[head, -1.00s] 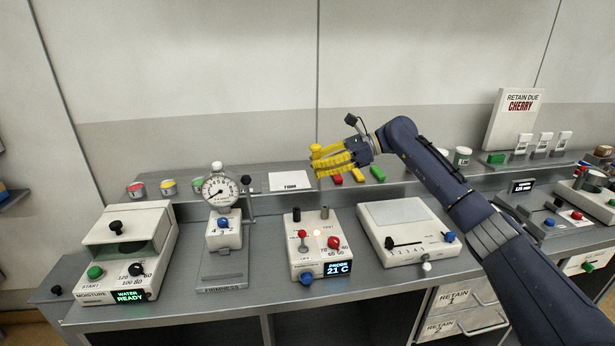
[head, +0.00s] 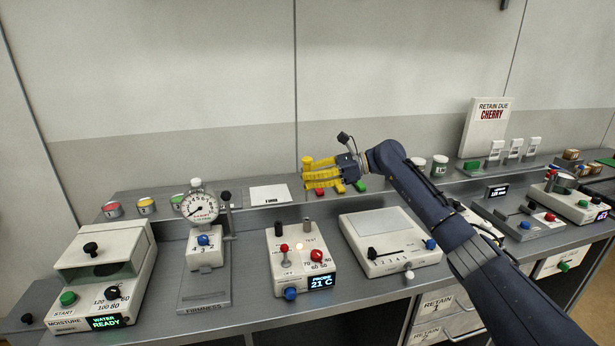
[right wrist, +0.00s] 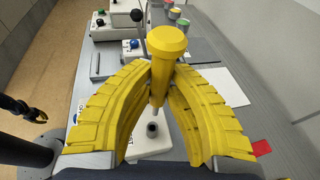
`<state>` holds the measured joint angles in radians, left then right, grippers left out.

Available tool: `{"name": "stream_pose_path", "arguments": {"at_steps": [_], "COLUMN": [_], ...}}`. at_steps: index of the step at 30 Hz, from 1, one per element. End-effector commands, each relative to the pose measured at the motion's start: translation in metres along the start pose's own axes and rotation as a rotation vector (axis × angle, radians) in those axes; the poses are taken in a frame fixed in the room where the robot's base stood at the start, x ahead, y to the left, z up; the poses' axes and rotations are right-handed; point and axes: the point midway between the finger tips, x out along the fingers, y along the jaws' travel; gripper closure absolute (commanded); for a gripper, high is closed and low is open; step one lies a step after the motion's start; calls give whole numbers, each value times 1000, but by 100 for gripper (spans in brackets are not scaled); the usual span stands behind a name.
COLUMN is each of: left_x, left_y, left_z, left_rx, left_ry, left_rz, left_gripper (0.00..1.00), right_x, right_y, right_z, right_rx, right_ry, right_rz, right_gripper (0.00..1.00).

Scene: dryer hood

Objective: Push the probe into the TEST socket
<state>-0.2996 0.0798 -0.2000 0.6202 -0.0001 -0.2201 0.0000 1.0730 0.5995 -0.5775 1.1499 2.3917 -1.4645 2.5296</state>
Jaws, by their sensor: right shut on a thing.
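My right gripper (head: 318,172) has yellow ribbed fingers and hovers above the back part of the bench. It is shut on the probe (right wrist: 166,55), which has a yellow round-topped handle and a grey tip; the handle also shows in the head view (head: 307,160). In the right wrist view the tip points down, apart from the tester below. The white probe tester (head: 300,260) reads "PROBE 21 C". The TEST socket (head: 307,225) is a grey post at its back right, beside a dark post (head: 278,229). A dark claw-like shape (right wrist: 18,108), perhaps my left gripper, shows at the wrist view's left edge.
The dial gauge stand (head: 200,210) is left of the tester, with the moisture unit (head: 105,270) further left. A white unit with a slider (head: 388,243) stands to the right. A raised ledge behind holds cups, a white card (head: 270,193) and coloured blocks.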

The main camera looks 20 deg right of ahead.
Motion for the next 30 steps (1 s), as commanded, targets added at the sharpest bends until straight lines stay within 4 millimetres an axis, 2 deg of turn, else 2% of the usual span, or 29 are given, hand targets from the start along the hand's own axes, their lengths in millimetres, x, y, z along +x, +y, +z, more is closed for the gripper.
{"name": "stream_pose_path", "arguments": {"at_steps": [15,30], "left_x": [0,0], "left_y": [0,0], "left_z": [0,0], "left_rx": [0,0], "left_ry": [0,0], "left_rz": [0,0], "left_gripper": [100,100], "right_x": [11,15], "right_y": [0,0], "right_z": [-38,-51], "right_rx": [2,1], "right_ry": [1,0], "right_rz": [1,1], "right_gripper": [100,100]}}
